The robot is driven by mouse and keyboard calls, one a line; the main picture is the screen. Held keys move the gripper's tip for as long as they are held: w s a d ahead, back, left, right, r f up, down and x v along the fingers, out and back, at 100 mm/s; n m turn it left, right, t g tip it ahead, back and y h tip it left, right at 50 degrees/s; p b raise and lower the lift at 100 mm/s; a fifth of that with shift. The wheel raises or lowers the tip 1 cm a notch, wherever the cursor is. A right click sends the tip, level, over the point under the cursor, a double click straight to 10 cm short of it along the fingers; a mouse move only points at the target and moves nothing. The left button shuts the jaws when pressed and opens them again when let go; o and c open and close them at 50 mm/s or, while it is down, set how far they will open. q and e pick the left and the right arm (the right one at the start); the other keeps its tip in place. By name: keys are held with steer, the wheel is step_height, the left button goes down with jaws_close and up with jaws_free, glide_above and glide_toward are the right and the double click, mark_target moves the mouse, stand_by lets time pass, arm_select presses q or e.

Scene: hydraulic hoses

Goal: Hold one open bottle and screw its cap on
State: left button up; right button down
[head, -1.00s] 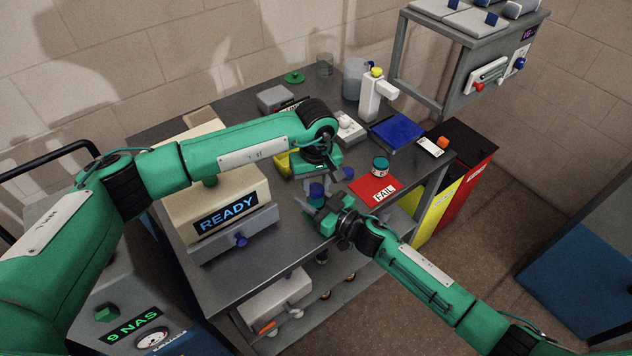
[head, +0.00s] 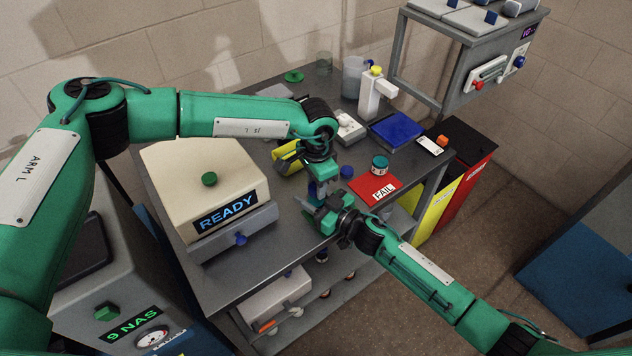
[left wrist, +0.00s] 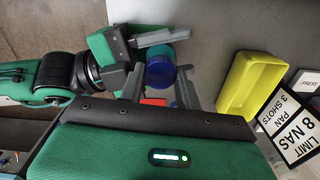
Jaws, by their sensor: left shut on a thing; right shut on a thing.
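My left gripper (head: 319,188) points down over the front edge of the table, just above my right gripper (head: 322,212). In the left wrist view a dark blue cap (left wrist: 160,75) sits between my left fingers, which are shut on it. Right against the cap is a teal part of the bottle (left wrist: 160,53), between the fingers of my right gripper, which is shut on the bottle. The bottle is mostly hidden by the grippers; I cannot tell how far the cap sits on it.
Another blue item (head: 347,172) stands on the table just right of my left gripper. A yellow tray (head: 287,157) lies behind. A teal-lidded jar (head: 380,163) stands on the red FAIL mat (head: 365,186). The beige READY machine (head: 195,175) stands to the left.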

arm_select(q)
steer(key=shift+s, duration=0.1)
stand_by(0.3)
steer(key=o, duration=0.9)
steer(key=shift+r, duration=0.1)
steer(key=shift+r, duration=2.2)
steer(key=shift+c, duration=0.2)
